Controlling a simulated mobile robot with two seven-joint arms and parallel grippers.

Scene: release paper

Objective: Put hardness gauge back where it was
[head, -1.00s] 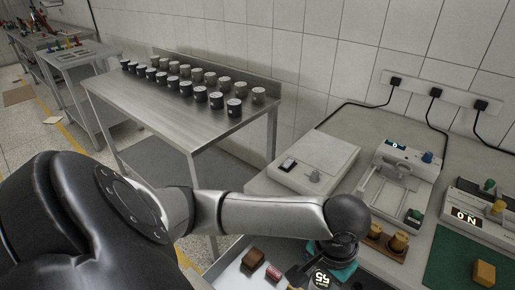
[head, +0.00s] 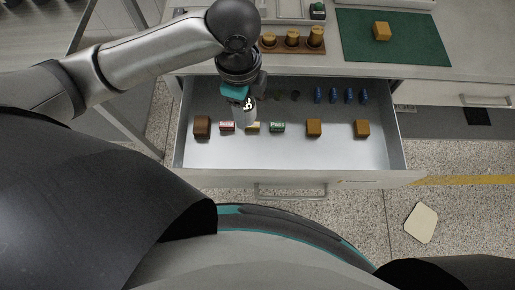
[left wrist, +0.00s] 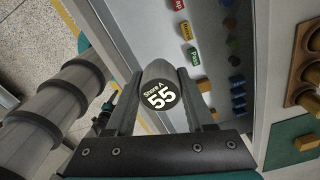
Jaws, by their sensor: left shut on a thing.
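The hardness gauge (head: 245,117) is a grey rounded body with a black round label reading "Shore A 55". My left gripper (head: 246,98) is shut on it and holds it above the left half of the open drawer (head: 296,156). In the left wrist view, the gauge (left wrist: 159,94) sits between the two dark fingers of my left gripper (left wrist: 160,105). The gauge and gripper partly hide a yellow stamp and the drawer's back left part. I cannot tell the gauge's exact height above the drawer floor. My right gripper is not in view.
In the drawer lie a brown block (head: 202,126), a red stamp (head: 227,126), a green "Pass" stamp (head: 277,127), tan blocks (head: 314,127) and several blue pieces (head: 333,96). A wooden holder with brass weights (head: 292,40) and a green mat (head: 355,47) are on the bench.

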